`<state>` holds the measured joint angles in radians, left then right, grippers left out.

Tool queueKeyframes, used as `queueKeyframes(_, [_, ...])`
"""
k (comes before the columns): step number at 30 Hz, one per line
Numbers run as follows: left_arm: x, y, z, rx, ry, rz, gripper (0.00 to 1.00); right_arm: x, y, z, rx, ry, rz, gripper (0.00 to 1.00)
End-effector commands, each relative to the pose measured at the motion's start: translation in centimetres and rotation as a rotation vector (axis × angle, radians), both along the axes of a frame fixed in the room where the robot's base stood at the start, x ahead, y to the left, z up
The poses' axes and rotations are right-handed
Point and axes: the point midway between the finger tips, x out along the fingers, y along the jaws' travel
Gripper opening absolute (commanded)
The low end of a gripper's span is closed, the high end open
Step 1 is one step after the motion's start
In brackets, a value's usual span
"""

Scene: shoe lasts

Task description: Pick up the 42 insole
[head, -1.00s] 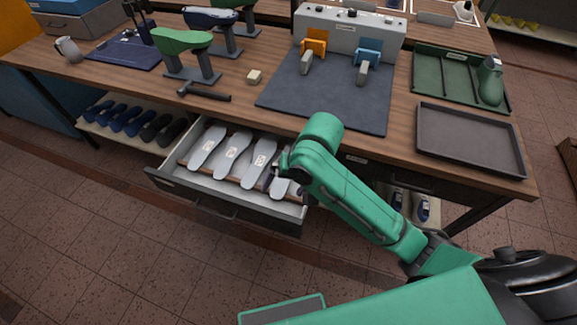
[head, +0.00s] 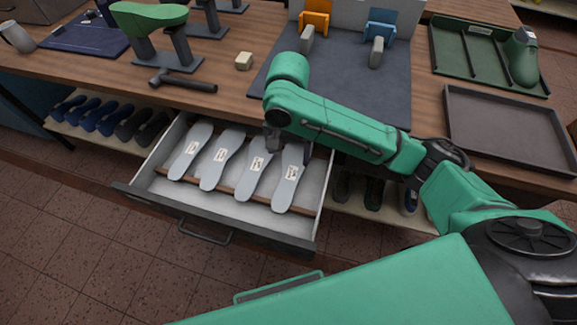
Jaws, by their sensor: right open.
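Several light grey insoles lie side by side in an open drawer (head: 262,221): a far left one (head: 190,150), a second (head: 221,158), a third (head: 255,170) and a far right one (head: 288,180). Each has a white label whose number is too small to read, so I cannot tell which is the 42. My right gripper (head: 273,147) is open at the drawer's back, by the upper ends of the two right insoles. My forearm partly hides it, and I cannot tell whether it touches an insole. My left gripper is not in view.
Above the drawer is the wooden bench (head: 215,102) with a hammer (head: 183,80), a small pale block (head: 243,61), a dark mat (head: 395,85), a black tray (head: 508,130) and a green tray (head: 455,55). Blue and dark shoe lasts (head: 105,118) stand on a shelf below left.

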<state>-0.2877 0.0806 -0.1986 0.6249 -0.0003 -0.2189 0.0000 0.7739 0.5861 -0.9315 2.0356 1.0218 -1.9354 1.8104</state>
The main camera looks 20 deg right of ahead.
Motion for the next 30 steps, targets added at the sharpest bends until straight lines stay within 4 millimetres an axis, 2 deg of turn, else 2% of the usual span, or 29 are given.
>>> queueKeyframes(3, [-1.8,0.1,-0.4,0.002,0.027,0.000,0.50,0.0,-0.1,-1.7,-0.002,0.002,-0.003,1.00])
queueKeyframes(5, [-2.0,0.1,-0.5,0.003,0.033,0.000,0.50,0.0,-0.1,-3.1,-0.003,0.004,-0.003,1.00])
queueKeyframes(9, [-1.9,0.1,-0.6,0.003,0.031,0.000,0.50,0.0,-0.1,-6.8,-0.003,0.004,-0.002,1.00])
queueKeyframes(17, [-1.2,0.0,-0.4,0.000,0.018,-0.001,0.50,0.0,-0.1,-10.7,-0.002,0.001,-0.001,1.00])
queueKeyframes(21, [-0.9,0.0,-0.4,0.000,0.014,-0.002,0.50,0.0,-0.1,-13.6,-0.002,0.002,0.001,1.00])
queueKeyframes(24, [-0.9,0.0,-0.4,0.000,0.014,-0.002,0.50,0.1,-0.1,-14.5,-0.001,-0.002,0.001,1.00])
queueKeyframes(30, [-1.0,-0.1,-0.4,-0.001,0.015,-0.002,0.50,0.1,-0.1,-14.6,0.000,-0.002,0.002,1.00])
